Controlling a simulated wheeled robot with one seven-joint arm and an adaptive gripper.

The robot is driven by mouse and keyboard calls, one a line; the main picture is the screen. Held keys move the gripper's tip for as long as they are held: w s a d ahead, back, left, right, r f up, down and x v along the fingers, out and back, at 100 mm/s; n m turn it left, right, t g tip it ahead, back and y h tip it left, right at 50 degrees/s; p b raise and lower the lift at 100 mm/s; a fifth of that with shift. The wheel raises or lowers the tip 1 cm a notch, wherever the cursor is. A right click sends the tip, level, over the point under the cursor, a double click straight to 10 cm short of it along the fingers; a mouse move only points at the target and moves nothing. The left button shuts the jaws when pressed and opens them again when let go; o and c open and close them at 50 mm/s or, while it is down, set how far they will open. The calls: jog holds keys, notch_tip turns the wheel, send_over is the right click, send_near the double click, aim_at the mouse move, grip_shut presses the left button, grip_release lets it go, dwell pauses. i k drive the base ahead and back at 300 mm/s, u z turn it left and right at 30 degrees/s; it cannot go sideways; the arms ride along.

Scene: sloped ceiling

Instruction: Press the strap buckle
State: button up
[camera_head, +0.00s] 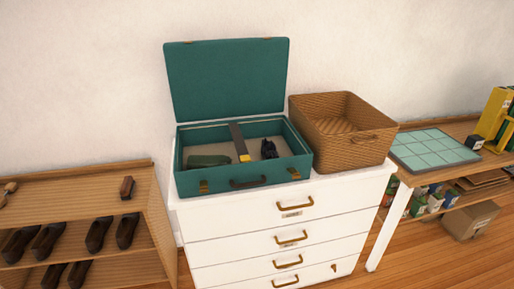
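An open teal suitcase (229,168) sits on top of a white chest of drawers, its lid (227,78) upright against the wall. A dark grey strap (237,138) runs from the back edge of the case down toward the front. Its near end carries a small yellow piece (244,158), which looks like the buckle. It is too small to tell whether it is latched. A green item (208,160) lies left of the strap in the case, and a small black object (268,149) lies right of it. My gripper is not in view.
A wicker basket (352,148) stands right against the suitcase on the chest (300,190). A low wooden shelf (75,178) with dark shoes is at the left. A wooden table with a pale green tiled board (433,148) is at the right. The chest top has little free room.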

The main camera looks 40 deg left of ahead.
aim_at(246, 158)
jog(key=u, duration=0.55)
jog(key=i, duration=0.95)
jog(key=u, duration=1)
jog(key=i, duration=0.35)
jog(key=u, duration=0.3)
